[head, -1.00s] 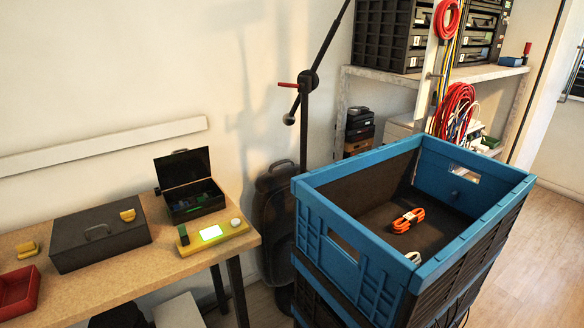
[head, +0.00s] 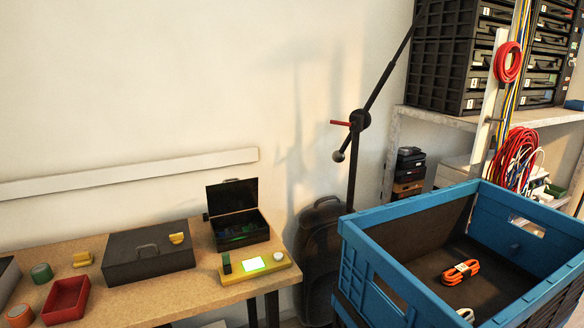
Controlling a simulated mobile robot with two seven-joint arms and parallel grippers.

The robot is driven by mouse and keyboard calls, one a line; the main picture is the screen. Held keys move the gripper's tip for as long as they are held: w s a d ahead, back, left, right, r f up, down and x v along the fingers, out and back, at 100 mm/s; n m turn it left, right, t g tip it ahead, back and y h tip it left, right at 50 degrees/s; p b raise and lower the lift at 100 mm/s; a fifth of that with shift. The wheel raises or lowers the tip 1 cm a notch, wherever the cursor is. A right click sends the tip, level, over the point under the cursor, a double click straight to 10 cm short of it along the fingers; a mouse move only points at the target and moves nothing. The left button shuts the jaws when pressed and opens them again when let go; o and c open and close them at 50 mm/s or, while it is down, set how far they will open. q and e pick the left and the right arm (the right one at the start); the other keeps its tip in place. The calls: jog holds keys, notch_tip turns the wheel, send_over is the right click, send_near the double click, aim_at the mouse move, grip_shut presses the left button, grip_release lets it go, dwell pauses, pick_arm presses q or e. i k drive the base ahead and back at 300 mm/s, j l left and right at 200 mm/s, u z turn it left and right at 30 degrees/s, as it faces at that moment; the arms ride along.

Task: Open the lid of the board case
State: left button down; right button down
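On the wooden workbench (head: 205,287) at the lower left are two dark cases. One black case (head: 240,236) stands with its lid raised and leaning back, and green parts show inside. The other, a wider dark case (head: 148,262) with a handle on its lid, is closed; a small yellow object (head: 177,238) sits on it. I cannot tell for certain which is the board case. Neither of my grippers shows in the head view.
A yellow device with a lit screen (head: 254,264) lies at the bench's front right. A red tray (head: 66,299) and tape rolls (head: 42,273) are at the left. A blue crate (head: 388,268) with an orange cable (head: 460,271) stands right of the bench. A stand (head: 357,160) rises behind.

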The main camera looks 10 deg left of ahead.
aim_at(238, 195)
jog(key=j+u, duration=0.2)
jog(key=j, duration=0.15)
jog(key=i+j+u, duration=0.2)
jog(key=j, duration=0.15)
jog(key=j+u, duration=0.2)
jog(key=j, duration=0.15)
jog(key=i+j+u, duration=0.25)
jog(key=k+j, duration=0.05)
